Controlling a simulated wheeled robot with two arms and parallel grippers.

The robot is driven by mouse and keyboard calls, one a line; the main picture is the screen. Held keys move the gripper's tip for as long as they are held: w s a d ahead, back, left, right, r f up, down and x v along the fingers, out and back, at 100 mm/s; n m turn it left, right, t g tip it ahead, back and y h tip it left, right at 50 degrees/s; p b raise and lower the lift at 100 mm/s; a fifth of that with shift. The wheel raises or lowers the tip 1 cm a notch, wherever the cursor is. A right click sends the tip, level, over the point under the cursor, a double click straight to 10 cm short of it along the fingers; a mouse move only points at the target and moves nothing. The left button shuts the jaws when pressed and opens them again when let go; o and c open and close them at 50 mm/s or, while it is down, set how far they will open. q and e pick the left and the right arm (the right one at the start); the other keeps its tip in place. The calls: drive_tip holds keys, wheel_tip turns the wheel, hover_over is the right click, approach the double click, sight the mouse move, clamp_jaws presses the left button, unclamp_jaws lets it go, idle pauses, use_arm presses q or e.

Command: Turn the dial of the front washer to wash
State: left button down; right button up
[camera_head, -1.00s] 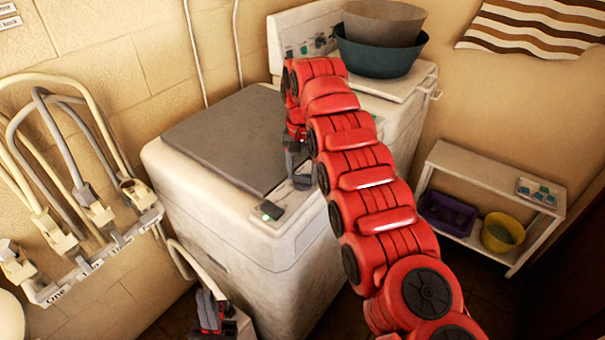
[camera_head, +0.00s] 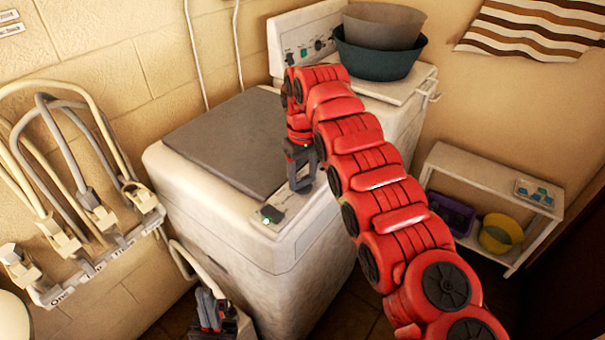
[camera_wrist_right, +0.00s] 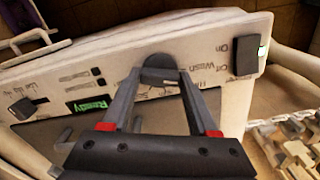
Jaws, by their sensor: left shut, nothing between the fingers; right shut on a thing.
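The front washer (camera_head: 285,250) is white with a grey lid (camera_head: 225,140) and a control strip along its front edge. My right gripper (camera_head: 300,185) points down at that strip. In the right wrist view its fingertips (camera_wrist_right: 158,77) are shut on the dark grey dial (camera_wrist_right: 158,62), one finger on each side. "Wash" is printed right of the dial, with "On" further right. Other labels are partly hidden by the fingers, and I cannot tell the dial's exact setting. My left gripper (camera_head: 212,312) is shut and empty, low beside the washer.
A second washer (camera_head: 400,90) behind carries stacked basins (camera_head: 380,55). Hoses on a labelled rack (camera_head: 95,265) stand left. A low white shelf (camera_head: 480,175) stands right.

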sight(302, 179)
drive_tip(key=shift+w+r+n, duration=0.1)
drive_tip(key=shift+n, duration=0.7)
drive_tip(key=o, duration=1.4)
drive_tip(key=shift+r, duration=0.35)
wheel_tip(302, 179, up, 2)
drive_tip(key=shift+a+r+p, duration=0.1)
drive_tip(key=shift+p, duration=0.35)
wheel_tip(302, 179, up, 14)
drive_tip(key=p, duration=1.4)
drive_tip(key=shift+r, duration=0.2)
